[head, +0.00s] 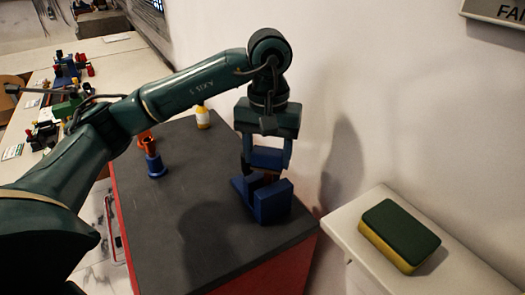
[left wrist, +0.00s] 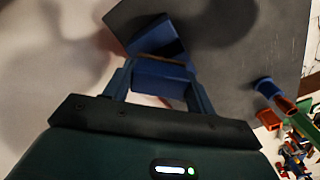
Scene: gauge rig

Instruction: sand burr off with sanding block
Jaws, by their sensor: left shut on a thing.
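My left gripper (head: 266,162) is shut on a blue block with a brownish lower edge, likely the sanding block (head: 267,157). It holds the block just above a blue fixture (head: 271,202) with raised sides, on the dark bench top (head: 205,215). I cannot tell whether block and fixture touch. In the left wrist view, the block (left wrist: 160,83) spans the fingers of the left gripper (left wrist: 160,78), with the fixture (left wrist: 153,40) just beyond. I cannot make out the burr. My right gripper is not in view.
A green and yellow sponge (head: 400,235) lies on a white ledge (head: 345,222) at the right. The wall is close behind the fixture.

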